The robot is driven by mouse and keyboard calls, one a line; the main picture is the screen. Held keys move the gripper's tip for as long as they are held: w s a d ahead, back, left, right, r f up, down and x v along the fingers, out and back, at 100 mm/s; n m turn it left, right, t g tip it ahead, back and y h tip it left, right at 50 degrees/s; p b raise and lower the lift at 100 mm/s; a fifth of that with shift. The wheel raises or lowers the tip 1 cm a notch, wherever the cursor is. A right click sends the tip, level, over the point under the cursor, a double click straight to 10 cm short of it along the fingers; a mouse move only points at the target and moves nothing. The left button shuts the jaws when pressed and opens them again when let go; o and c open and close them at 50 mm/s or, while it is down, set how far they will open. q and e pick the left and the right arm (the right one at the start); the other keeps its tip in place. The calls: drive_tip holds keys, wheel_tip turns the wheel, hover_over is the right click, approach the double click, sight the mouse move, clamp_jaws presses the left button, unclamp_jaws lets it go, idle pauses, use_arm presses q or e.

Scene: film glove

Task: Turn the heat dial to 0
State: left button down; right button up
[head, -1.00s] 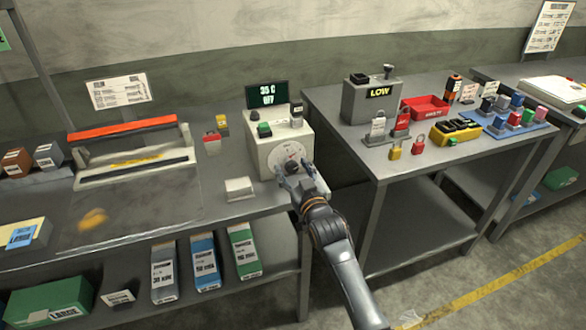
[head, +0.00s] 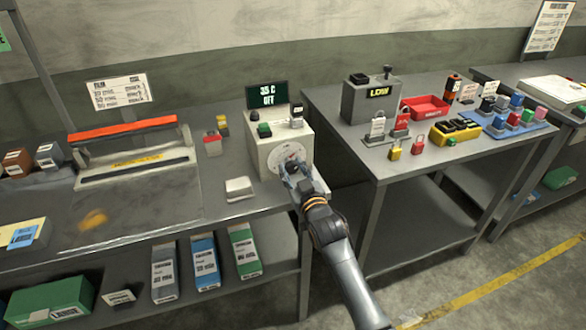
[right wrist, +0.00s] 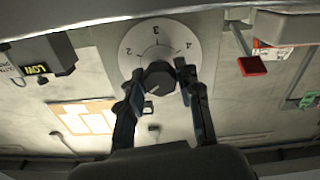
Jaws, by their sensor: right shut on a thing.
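The heat dial is a dark knob (right wrist: 158,80) in front of a white numbered scale (right wrist: 150,42) on the front of a cream control box (head: 270,143). In the right wrist view the numerals 2, 3 and 4 show around it. The knob's setting is hard to make out. My right gripper (head: 290,170) is at the dial; in the right wrist view its two fingers (right wrist: 160,84) are on both sides of the knob, shut on it. A dark display (head: 267,96) above the box reads 35 C and OFF. My left gripper is not in view.
A sealer with a red bar (head: 122,127) stands on the left bench, and a small white pad (head: 239,189) lies near its front edge. The right table holds a grey LOW box (head: 370,101), a red tray (head: 427,107) and padlocks.

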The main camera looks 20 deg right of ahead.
drive_tip(key=n+p, duration=0.1)
drive_tip(key=n, duration=0.9)
drive_tip(key=shift+n, duration=0.3)
idle(0.4)
drive_tip(key=o, duration=1.2)
drive_tip(key=shift+c, duration=0.2)
drive_tip(key=shift+s, duration=0.1)
drive_tip(key=s, duration=1.2)
drive_tip(key=shift+d, duration=0.2)
drive_tip(key=shift+w, duration=0.1)
